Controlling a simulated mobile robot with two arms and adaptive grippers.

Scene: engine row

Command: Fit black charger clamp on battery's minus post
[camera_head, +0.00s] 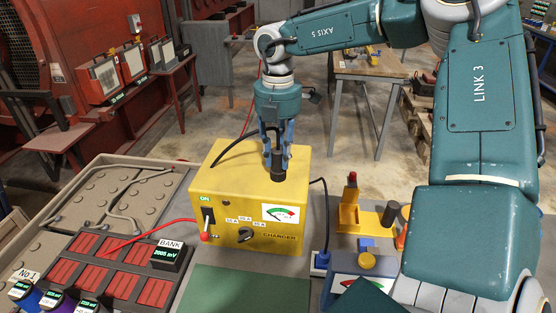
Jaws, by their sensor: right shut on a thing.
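My right gripper (276,150), with blue fingers, points down over the yellow charger (215,185). It is shut on a dark, stubby thing that looks like the black charger clamp (279,166). A black cable (232,144) curves beside the gripper. The battery bank (125,268), dark with red panels, lies at the lower left, apart from the clamp. A red cable (165,225) runs from the charger's front to the bank. I cannot make out the minus post. My left gripper is not in view.
A "BANK" meter (170,255) reading about 2005 mV stands on the battery. Several small meters (54,299) sit at the lower left. A green mat (245,290) lies bare in front of the charger. A yellow stand (351,210) and a blue-framed gauge (345,286) are at the right.

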